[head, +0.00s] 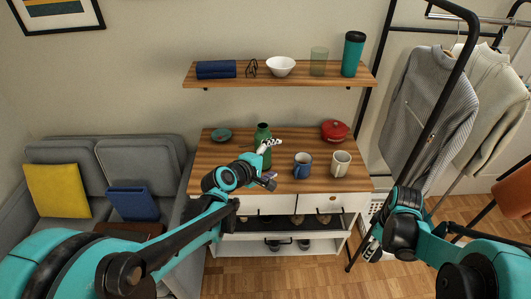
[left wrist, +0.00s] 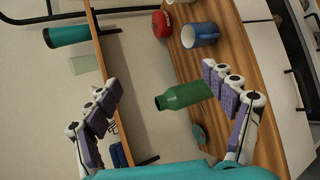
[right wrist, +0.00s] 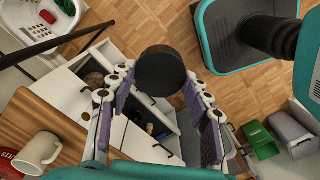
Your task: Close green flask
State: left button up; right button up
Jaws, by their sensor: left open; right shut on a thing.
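The green flask (head: 263,133) stands upright on the wooden desk top. In the left wrist view the flask (left wrist: 187,96) shows between the open fingers, nearer the right-hand one, with a bare, dark mouth. My left gripper (head: 268,158) is open at the flask; it also shows in its wrist view (left wrist: 160,88). I cannot tell whether a finger touches the flask. My right gripper (right wrist: 158,92) is shut on a round black cap (right wrist: 160,70), held over the floor to the right of the desk. In the head view the right gripper (head: 372,248) is small and partly hidden by my arm.
A blue mug (head: 303,166), a cream mug (head: 341,164) and a red pot (head: 334,130) stand right of the flask. A small teal dish (head: 221,135) lies left. A shelf (head: 290,80) hangs above. A clothes rack (head: 383,130) stands at the right.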

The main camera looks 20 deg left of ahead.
pick_arm(q)
jog(key=w+a+f+n+t, duration=0.3)
jog(key=w+a+f+n, duration=0.1)
jog(key=w+n, duration=0.4)
pick_arm(e)
jog(key=n, duration=0.1)
jog(key=d+n, duration=0.1)
jog(key=n, duration=0.3)
jog(key=shift+s+d+f+b, duration=0.1)
jog(key=shift+d+f+b, duration=0.2)
jog(key=shift+d+b, duration=0.1)
pick_arm(q)
jog(key=n+t+y, duration=0.2)
jog(key=n+y, duration=0.1)
jog(key=n, duration=0.7)
send_near(259, 141)
jog(key=w, duration=0.1)
jog(key=shift+w+f+n+t+b, duration=0.1)
jog(key=shift+w+n+t+b, duration=0.1)
jog(key=shift+n+t+b, duration=0.3)
pick_arm(e)
jog(key=n, duration=0.2)
jog(key=d+n, duration=0.1)
jog(key=n, duration=0.2)
jog(key=shift+s+d+f+n, duration=0.15)
jog(key=shift+d+n, duration=0.1)
jog(key=shift+n, duration=0.05)
